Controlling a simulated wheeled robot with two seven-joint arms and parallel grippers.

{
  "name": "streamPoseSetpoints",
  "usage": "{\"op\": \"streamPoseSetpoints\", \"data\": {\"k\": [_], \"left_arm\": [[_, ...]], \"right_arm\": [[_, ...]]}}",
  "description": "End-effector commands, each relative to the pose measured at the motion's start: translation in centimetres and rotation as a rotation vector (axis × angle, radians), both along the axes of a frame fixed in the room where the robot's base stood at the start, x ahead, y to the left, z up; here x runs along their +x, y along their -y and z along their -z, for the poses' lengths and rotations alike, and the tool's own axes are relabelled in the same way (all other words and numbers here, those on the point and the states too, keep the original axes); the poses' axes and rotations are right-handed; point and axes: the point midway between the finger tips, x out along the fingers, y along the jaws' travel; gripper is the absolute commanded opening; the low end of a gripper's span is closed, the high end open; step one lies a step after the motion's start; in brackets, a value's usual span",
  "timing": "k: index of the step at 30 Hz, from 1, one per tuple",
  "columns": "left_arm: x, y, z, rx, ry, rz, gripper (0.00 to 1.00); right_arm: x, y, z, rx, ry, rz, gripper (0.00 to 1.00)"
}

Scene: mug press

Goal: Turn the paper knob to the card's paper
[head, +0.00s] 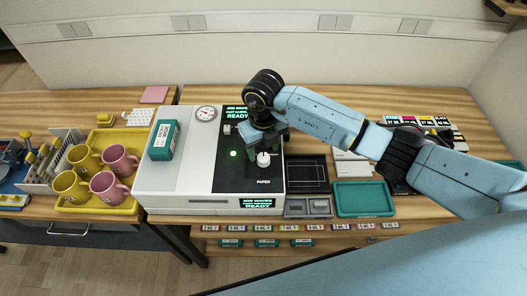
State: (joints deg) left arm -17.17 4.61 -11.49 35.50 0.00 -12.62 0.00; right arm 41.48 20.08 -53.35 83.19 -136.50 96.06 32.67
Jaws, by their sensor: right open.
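The paper knob (263,159) is a white knob on the black control panel of the white press (178,184). The word PAPER is printed below it. My right gripper (264,146) is open and points down just above and behind the knob. From this view I cannot tell whether its fingers touch the knob. Which paper the knob points to is too small to read. A teal block with a white label (162,139) stands on the press's left part; its writing is not legible. My left gripper is not in view.
A yellow tray (128,209) with yellow and pink mugs stands left of the press. A green light (233,153) and displays reading READY (258,203) are on the panel. A teal tray (364,212) and dark trays lie to the right. Small labelled blocks line the front shelf.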

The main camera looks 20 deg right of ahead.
Motion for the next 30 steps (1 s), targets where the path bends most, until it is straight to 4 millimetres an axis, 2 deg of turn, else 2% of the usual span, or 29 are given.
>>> {"op": "streamPoseSetpoints", "data": {"k": [3, 6, 17, 27, 30], "left_arm": [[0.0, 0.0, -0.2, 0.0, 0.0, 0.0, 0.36], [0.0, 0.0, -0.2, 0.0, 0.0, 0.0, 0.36], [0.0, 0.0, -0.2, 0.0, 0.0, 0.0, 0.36], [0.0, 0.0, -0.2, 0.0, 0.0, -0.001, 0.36], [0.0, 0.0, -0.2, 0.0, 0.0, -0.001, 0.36]], "right_arm": [[-0.1, 0.0, 1.7, 0.0, -0.003, 0.001, 0.54], [0.0, 0.0, 2.5, 0.0, 0.0, 0.0, 0.54], [0.0, 0.0, 3.0, 0.001, 0.001, -0.001, 0.54], [0.0, 0.0, 3.0, 0.001, 0.001, -0.001, 0.11], [0.0, 0.0, 3.0, 0.001, 0.001, -0.002, 0.09]]}}
